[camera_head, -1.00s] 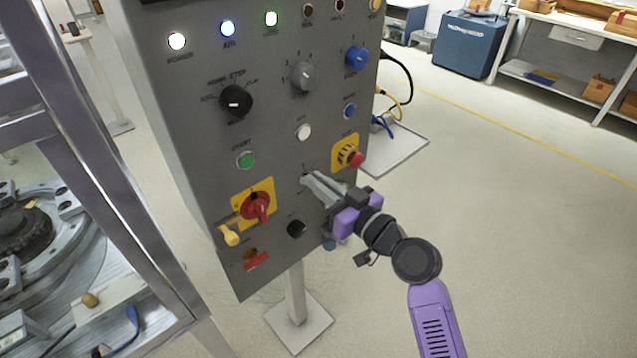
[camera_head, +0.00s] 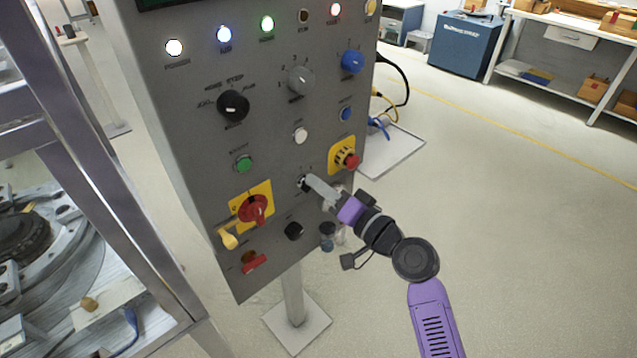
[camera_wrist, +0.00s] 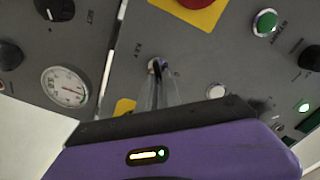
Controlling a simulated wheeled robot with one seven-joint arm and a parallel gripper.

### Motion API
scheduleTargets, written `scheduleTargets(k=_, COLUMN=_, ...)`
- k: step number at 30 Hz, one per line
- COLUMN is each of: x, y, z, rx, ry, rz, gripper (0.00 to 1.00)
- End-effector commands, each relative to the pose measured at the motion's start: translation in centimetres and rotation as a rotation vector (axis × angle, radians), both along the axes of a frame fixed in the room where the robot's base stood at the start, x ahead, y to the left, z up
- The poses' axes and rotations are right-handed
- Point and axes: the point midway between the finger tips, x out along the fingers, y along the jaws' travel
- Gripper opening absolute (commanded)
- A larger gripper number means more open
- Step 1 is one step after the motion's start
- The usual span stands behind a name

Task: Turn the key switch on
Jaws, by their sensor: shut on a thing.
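The key switch (camera_head: 302,182) is on the grey control panel, below the white button and left of the emergency stop. In the wrist view its round metal collar (camera_wrist: 153,64) shows with a dark key between my fingertips. My gripper (camera_head: 309,185) reaches in from the lower right, its fingers shut on the key at the panel face. It also shows in the wrist view (camera_wrist: 158,83). The fingers hide much of the key, so I cannot read its exact angle.
The red emergency stop (camera_head: 349,160) on its yellow plate sits close right of the fingers. A red rotary handle (camera_head: 253,209) is to the left and a black knob (camera_head: 294,231) below.

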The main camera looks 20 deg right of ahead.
Motion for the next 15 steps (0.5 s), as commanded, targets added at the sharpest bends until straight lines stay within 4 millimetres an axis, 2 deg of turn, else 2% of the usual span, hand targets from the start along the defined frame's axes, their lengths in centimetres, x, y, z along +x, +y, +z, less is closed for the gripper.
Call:
scheduleTargets(k=6, x=-0.02, y=-0.14, z=-0.13, rx=0.086, ry=0.03, rz=-0.001, gripper=0.0)
scheduleTargets(k=15, x=-0.01, y=-0.17, z=-0.22, rx=0.127, ry=0.043, rz=-0.001, gripper=0.0)
